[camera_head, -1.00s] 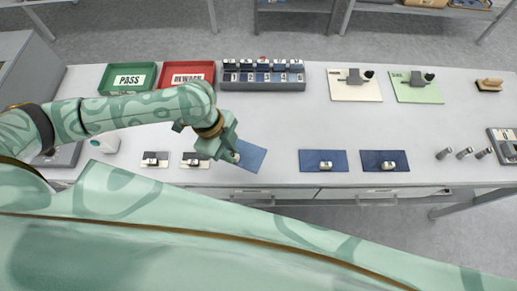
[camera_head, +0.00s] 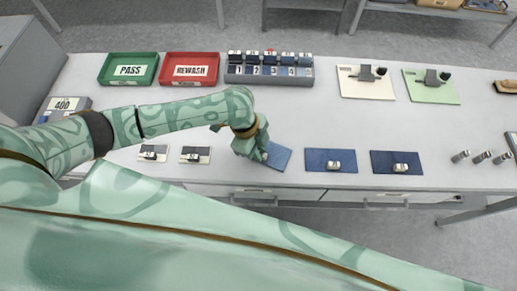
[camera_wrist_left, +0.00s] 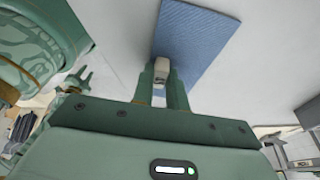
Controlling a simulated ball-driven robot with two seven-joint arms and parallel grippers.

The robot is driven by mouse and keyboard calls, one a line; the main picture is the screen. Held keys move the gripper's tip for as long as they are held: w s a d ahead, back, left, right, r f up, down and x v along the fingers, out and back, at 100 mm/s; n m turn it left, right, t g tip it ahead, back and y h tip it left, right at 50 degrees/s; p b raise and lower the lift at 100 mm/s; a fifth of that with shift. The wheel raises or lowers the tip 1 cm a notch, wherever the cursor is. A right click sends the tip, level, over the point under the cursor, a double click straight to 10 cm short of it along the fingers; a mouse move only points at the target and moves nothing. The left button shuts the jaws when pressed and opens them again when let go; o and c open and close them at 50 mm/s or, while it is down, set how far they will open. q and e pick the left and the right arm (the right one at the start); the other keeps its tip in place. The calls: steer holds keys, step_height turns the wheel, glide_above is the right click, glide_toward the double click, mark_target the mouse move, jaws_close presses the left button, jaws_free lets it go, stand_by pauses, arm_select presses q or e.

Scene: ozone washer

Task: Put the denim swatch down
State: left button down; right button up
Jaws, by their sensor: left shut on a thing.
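The lighter blue denim swatch (camera_head: 279,159) is at the front of the table, turned at a slant. My left gripper (camera_head: 262,154) is shut on the pale clip at its edge. In the left wrist view, the fingers (camera_wrist_left: 161,88) close on this pale clip (camera_wrist_left: 161,68), and the swatch (camera_wrist_left: 192,40) stretches away beyond it. The swatch looks close to the tabletop, but I cannot tell whether it touches. My right gripper is not in view.
A mid-blue swatch (camera_head: 318,155) and a dark navy swatch (camera_head: 383,157), each with a clip, lie to the right. Two small cards, one dark and pale (camera_head: 153,148), lie left. Behind are a green PASS tray (camera_head: 110,76), a red REWASH tray (camera_head: 206,79) and a numbered rack (camera_head: 240,78).

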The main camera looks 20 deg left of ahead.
arm_select(q)
steer(key=shift+f, duration=0.1)
steer(key=c, duration=1.4)
jaws_free()
steer(key=p+v, duration=0.4)
steer(key=v, duration=0.8)
